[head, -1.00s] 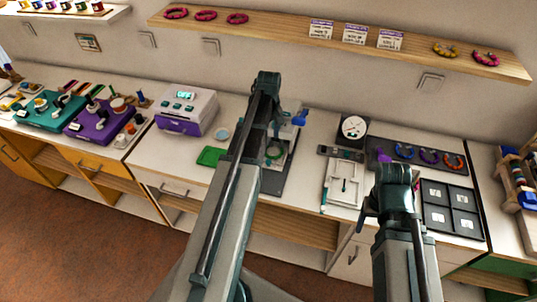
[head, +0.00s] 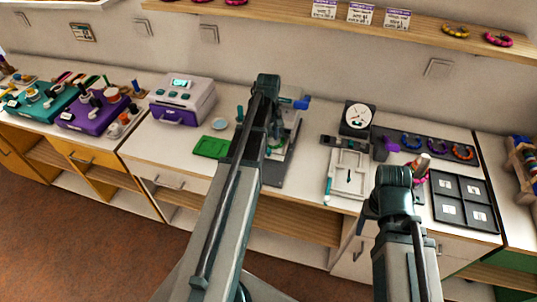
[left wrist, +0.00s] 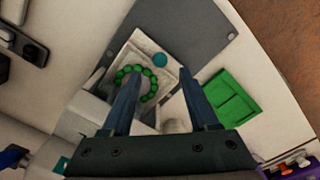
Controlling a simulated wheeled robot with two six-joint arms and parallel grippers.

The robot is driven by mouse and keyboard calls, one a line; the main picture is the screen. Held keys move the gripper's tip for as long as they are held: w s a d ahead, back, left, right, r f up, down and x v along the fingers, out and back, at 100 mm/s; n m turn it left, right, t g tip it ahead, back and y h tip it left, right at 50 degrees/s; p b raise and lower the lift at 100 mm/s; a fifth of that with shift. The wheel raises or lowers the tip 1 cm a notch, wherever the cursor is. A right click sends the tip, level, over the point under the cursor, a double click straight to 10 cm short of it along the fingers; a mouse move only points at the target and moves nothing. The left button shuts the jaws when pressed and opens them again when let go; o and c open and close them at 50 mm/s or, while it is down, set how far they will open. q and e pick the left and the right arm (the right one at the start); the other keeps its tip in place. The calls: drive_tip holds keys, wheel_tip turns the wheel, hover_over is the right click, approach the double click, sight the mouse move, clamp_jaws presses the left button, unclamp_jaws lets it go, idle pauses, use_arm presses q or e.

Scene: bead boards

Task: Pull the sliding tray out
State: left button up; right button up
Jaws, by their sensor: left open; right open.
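In the left wrist view, a pale sliding tray (left wrist: 139,45) carries a green bead bracelet (left wrist: 149,75) and has a teal round knob (left wrist: 160,60) beside it. It sits on a dark grey base plate (left wrist: 190,25). My left gripper (left wrist: 155,80) is open, its two fingers apart on either side of the bracelet's area; I cannot tell whether they touch the tray. In the head view the press with a blue handle (head: 301,103) stands behind my left arm, which hides most of the tray. My right gripper (head: 392,180) is over the right counter; its fingertips are hidden.
A green tray (head: 211,147) and a white-and-purple machine (head: 183,98) stand left of the press. A white frame (head: 348,174), a dial scale (head: 357,118), a board of bracelets (head: 437,150) and a black compartment tray (head: 463,203) are to the right. A shelf (head: 300,12) runs above.

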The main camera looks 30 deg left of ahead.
sight(268, 150)
use_arm(q)
wheel_tip(268, 150, down, 6)
drive_tip(key=b, duration=0.5)
drive_tip(key=shift+r, duration=0.1)
clamp_jaws()
idle(1.1)
